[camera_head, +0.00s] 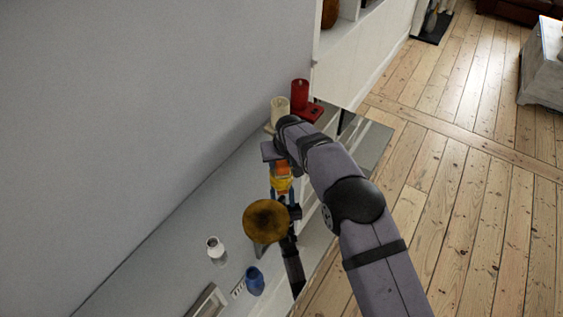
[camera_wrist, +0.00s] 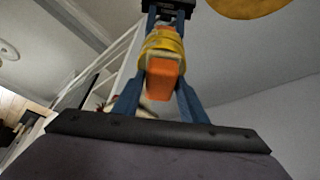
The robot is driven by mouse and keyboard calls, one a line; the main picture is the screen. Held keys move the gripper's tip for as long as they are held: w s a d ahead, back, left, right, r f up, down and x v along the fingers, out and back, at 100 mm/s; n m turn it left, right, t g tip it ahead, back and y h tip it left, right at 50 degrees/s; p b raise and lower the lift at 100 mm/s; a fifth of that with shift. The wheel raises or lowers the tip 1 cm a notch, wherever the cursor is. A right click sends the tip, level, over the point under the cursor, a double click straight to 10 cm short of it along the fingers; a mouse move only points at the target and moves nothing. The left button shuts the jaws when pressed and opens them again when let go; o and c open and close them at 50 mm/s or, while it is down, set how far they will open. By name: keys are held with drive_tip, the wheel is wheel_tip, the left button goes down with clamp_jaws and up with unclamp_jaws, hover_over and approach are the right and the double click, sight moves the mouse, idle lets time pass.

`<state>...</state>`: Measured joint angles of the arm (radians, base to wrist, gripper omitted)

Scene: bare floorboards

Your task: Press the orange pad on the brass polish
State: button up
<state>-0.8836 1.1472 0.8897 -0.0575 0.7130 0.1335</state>
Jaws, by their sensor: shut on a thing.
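The brass polish is a yellow container (camera_head: 281,184) with an orange pad (camera_head: 283,168) on the side toward my wrist. My gripper (camera_head: 286,199) is shut on it, with a blue finger on each side. In the wrist view the yellow body (camera_wrist: 162,44) sits between the fingers, and the orange pad (camera_wrist: 163,74) faces the camera, with nothing seen touching it. The far side of the container is hidden. I cannot tell whether its base touches the surface.
A round brass disc (camera_head: 265,221) stands close to the gripper. A white bottle (camera_head: 216,251), a blue cup (camera_head: 254,281) and a frame (camera_head: 209,302) are nearer. A cream candle (camera_head: 279,112) and a red candle (camera_head: 299,95) stand behind. A wall borders the left; floorboards lie right.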

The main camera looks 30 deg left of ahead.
drive_tip(key=shift+r+p, duration=2)
drive_tip(key=shift+r, duration=1.5)
drive_tip(key=w+d+r+m, duration=0.1)
drive_tip(key=w+d+r, duration=0.15)
drive_tip(key=d, duration=0.65)
drive_tip(key=w+d+r+m+t+h, duration=0.1)
drive_tip(key=w+d+m, duration=0.15)
drive_tip(key=d, duration=0.55)
drive_tip(key=w+d+r+m, duration=0.1)
drive_tip(key=w+d, duration=0.2)
drive_tip(key=d, duration=0.6)
drive_tip(key=s+d+m+h, duration=0.1)
drive_tip(key=s+d, duration=0.4)
drive_tip(key=d, duration=0.7)
drive_tip(key=s+d+r+m+h, duration=0.1)
drive_tip(key=s+d+m, duration=0.2)
drive_tip(key=d, duration=1)
drive_tip(key=s, duration=0.2)
drive_tip(key=shift+s, duration=0.35)
drive_tip(key=shift+m, duration=0.25)
